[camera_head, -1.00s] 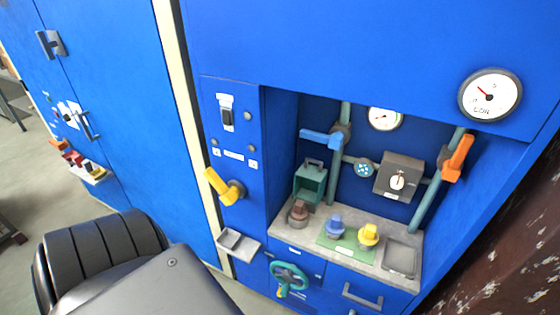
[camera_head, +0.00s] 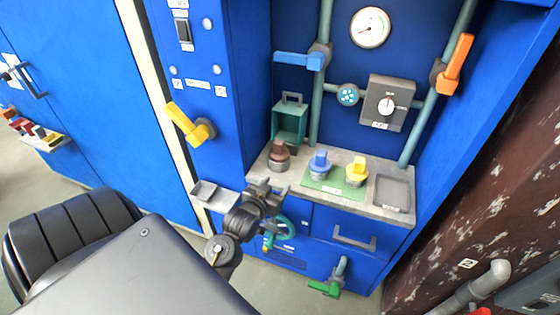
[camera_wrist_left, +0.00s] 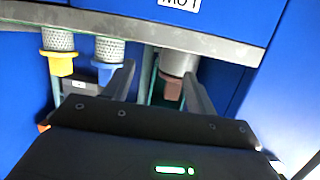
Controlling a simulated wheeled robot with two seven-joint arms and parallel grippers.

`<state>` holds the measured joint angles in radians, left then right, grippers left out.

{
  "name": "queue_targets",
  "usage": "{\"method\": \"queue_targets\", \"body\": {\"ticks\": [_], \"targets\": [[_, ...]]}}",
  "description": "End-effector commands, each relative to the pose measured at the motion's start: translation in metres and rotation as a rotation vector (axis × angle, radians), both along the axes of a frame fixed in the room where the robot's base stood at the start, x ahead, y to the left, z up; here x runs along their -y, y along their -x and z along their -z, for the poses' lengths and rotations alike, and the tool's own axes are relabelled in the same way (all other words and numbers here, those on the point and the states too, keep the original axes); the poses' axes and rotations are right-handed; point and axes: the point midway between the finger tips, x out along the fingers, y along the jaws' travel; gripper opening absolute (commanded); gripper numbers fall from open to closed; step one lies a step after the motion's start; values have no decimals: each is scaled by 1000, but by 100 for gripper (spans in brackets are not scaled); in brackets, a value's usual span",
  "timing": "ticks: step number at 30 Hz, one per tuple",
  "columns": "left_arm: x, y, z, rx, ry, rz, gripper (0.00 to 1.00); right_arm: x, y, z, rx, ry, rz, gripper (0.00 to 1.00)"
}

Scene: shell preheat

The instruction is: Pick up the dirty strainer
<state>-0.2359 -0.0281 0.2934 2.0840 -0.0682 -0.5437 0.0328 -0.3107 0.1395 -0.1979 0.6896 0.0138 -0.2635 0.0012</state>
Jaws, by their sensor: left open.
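The dirty strainer, with a brown handle (camera_head: 279,158), stands at the left of the grey shelf in the blue cabinet. My left gripper (camera_head: 268,187) is open and empty, just in front of the shelf edge below this strainer. In the left wrist view, the brown handle (camera_wrist_left: 173,87) and its grey mesh body (camera_wrist_left: 179,60) show between the two open fingers, nearer the right one. I see no contact. A blue-handled strainer (camera_head: 319,164) and a yellow-handled strainer (camera_head: 356,172) stand on a green mat to its right. My right gripper is out of view.
A teal open box (camera_head: 289,122) stands behind the brown strainer. A grey tray (camera_head: 394,193) lies at the shelf's right end, and a small tray (camera_head: 212,196) sticks out left of my gripper. A teal handwheel (camera_head: 280,235) is below the shelf. Pipes with an orange lever (camera_head: 457,62) rise behind.

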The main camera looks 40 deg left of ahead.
Motion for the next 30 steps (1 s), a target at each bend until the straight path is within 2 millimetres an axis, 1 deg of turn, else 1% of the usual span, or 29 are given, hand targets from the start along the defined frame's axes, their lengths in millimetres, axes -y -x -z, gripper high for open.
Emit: {"method": "queue_targets", "body": {"ticks": [1, 3, 6, 7, 11, 14, 19, 21, 24, 28, 30], "targets": [[-13, -5, -17, 80, -10, -31, 56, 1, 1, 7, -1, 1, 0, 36], [-26, -7, -41, 172, -26, -63, 56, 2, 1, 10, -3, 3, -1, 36], [-38, -7, -62, 246, -43, -90, 56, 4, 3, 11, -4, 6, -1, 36], [-40, -7, -65, 258, -46, -95, 56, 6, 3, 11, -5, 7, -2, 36], [-42, -8, -69, 269, -49, -99, 56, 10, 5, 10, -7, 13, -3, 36], [-45, -19, -69, 269, -48, -98, 56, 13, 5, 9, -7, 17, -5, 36], [-54, -45, -69, 267, -49, -97, 56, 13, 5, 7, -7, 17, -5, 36], [-56, -53, -69, 267, -49, -97, 56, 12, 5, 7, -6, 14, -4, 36], [-58, -59, -68, 265, -49, -97, 56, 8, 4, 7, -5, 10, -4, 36], [-59, -60, -68, 265, -48, -97, 56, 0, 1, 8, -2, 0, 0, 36], [-60, -64, -68, 266, -48, -97, 56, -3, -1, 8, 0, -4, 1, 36]]}}
